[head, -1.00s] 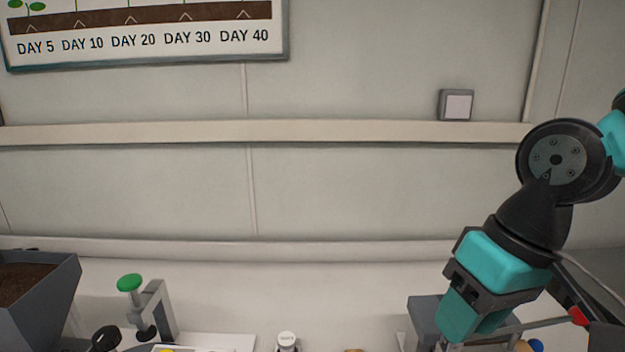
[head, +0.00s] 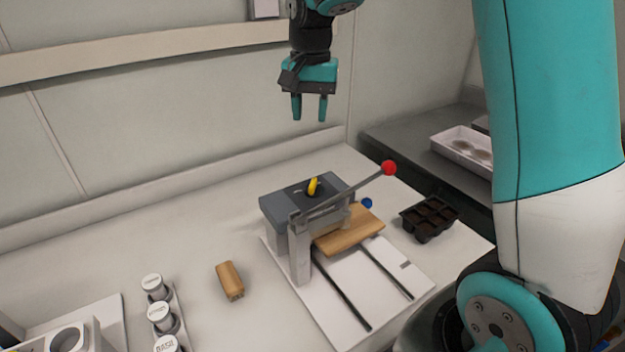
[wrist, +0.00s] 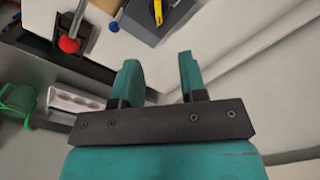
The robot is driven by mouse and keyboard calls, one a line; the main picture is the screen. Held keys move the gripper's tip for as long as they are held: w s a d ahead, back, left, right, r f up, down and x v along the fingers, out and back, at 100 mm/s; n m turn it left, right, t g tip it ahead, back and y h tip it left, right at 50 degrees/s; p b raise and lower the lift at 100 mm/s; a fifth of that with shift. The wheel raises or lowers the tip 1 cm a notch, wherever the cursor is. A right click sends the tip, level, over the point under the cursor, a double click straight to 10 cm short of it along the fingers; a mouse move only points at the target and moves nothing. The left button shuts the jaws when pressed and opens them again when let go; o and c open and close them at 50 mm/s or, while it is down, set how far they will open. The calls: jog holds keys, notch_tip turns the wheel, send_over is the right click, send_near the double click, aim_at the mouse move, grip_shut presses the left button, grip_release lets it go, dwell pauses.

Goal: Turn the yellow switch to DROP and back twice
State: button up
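The yellow switch (head: 313,187) sits on top of a grey box (head: 283,207) that is part of a bench device. The switch also shows at the top edge of the wrist view (wrist: 172,14), partly cut off. Its label markings are too small to read. My gripper (head: 309,115) hangs above and behind the grey box, pointing down, well clear of the switch. Its two teal fingers are apart with nothing between them, as the wrist view also shows (wrist: 160,75).
A lever with a red knob (head: 389,168) rises across the device, right of the switch. A wooden block (head: 348,232) lies under it. A black cell tray (head: 429,217) is at right. A loose wooden piece (head: 230,281) and white-capped jars (head: 160,316) stand at left.

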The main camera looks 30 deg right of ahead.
jog(key=d+m, duration=0.1)
jog(key=p, duration=0.3)
send_near(313, 182)
notch_tip(313, 182, down, 9)
jog(key=shift+w+f, duration=0.15)
grip_shut()
